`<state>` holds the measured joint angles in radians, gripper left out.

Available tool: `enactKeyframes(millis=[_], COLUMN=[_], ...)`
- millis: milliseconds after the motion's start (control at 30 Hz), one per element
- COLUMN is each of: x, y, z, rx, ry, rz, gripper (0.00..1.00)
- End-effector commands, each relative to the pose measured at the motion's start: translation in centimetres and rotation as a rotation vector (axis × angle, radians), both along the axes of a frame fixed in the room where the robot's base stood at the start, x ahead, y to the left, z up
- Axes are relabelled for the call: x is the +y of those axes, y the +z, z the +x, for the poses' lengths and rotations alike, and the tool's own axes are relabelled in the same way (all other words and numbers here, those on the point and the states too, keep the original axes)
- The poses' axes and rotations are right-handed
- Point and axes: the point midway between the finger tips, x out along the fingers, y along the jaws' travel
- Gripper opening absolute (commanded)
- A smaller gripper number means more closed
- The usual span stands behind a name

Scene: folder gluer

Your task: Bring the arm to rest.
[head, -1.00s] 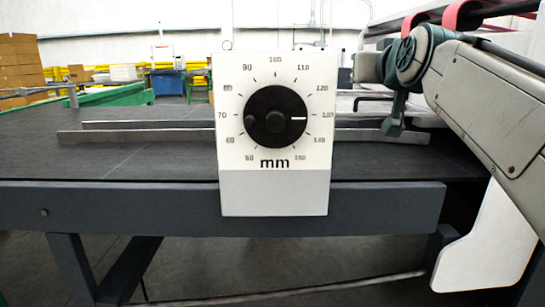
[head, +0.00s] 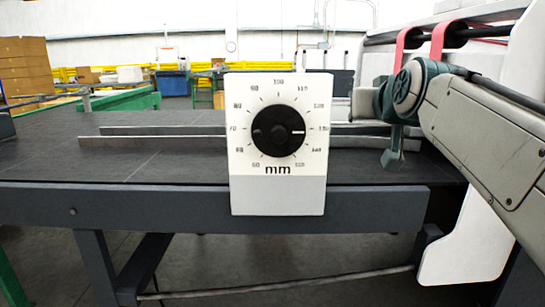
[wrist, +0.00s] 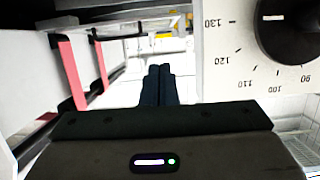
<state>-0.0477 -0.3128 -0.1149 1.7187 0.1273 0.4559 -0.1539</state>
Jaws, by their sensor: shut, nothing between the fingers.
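My arm comes in from the right in the head view, and my gripper (head: 391,160) hangs at its end, to the right of a white dial panel (head: 278,195). In the wrist view my gripper's two dark fingers (wrist: 158,84) lie together with nothing between them. They are apart from the panel. The black round dial (head: 278,131) has a white mark pointing right, near 130 on the mm scale. Part of the dial also shows at the upper right of the wrist view (wrist: 290,28).
The panel stands at the front edge of a dark machine table (head: 180,205). Two long metal bars (head: 150,143) lie behind it. Red belts (head: 440,38) on a black shaft are at the upper right. Stacked cardboard (head: 24,68) stands far left.

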Motion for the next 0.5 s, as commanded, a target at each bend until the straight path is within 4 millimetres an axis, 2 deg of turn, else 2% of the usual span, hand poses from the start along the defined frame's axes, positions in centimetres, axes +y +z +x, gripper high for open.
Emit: enactKeyframes(millis=[33, 267, 500], x=[0.2, 1.2, 2.2], y=[0.5, -1.3, -4.2], z=[-0.2, -2.0, -5.9], rx=[0.024, 0.198, 0.433], ry=[0.003, 0.018, 0.024], rz=[0.002, 0.013, 0.021], gripper=[0.00, 0.00, 0.00])
